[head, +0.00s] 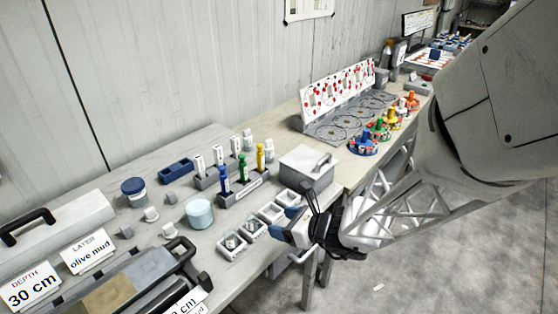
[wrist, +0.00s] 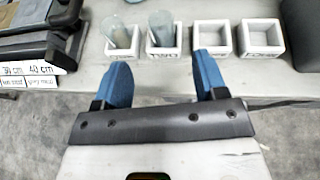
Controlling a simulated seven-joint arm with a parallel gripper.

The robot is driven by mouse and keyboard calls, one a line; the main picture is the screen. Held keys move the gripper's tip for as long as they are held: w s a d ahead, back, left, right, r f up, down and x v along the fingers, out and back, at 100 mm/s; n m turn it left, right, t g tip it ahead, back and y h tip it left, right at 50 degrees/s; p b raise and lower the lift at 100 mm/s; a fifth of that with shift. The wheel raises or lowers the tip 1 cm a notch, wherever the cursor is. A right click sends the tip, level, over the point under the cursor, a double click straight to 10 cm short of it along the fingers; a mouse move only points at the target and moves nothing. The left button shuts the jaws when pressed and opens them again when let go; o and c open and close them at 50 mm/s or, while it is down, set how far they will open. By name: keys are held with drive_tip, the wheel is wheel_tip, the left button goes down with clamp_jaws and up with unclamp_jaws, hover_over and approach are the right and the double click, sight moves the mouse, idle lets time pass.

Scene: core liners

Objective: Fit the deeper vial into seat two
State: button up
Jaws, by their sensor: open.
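A row of small white square seats stands along the bench's front edge. A pale grey-blue vial (wrist: 116,30) leans in the leftmost seat (wrist: 121,52) in the wrist view. Another pale vial (wrist: 160,28) stands, slightly tilted, in the seat beside it, seat two (wrist: 164,51), whose front label seems to read TWO. Both also show in the head view, the first vial (head: 231,243) and the second (head: 250,226). I cannot tell which vial is deeper. My gripper (wrist: 161,62) is open and empty, its blue fingers in front of the row; it also shows in the head view (head: 284,222).
Two empty seats (wrist: 212,37) (wrist: 262,37) continue the row to the right. In the head view, a grey lidded box (head: 306,168), a rack of coloured tools (head: 243,190) and a pale blue jar (head: 199,213) stand behind. A dark core case (head: 150,280) lies at lower left.

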drive_tip(key=shift+r, duration=0.1)
drive_tip(key=s+r+n+g+h, duration=0.2)
drive_tip(key=s+r+n+g, duration=0.55)
drive_tip(key=n, duration=0.65)
drive_tip(key=s+d+r+n+t+h, duration=0.1)
drive_tip(key=s+d+r+n+h, duration=0.3)
drive_tip(key=s+d+n, duration=0.1)
drive_tip(key=s+d+r+n+t+h, duration=0.1)
drive_tip(key=s+d+r+n+h, duration=0.4)
drive_tip(key=d, duration=0.3)
drive_tip(key=shift+d+n, duration=0.2)
drive_tip(key=shift+n, duration=0.4)
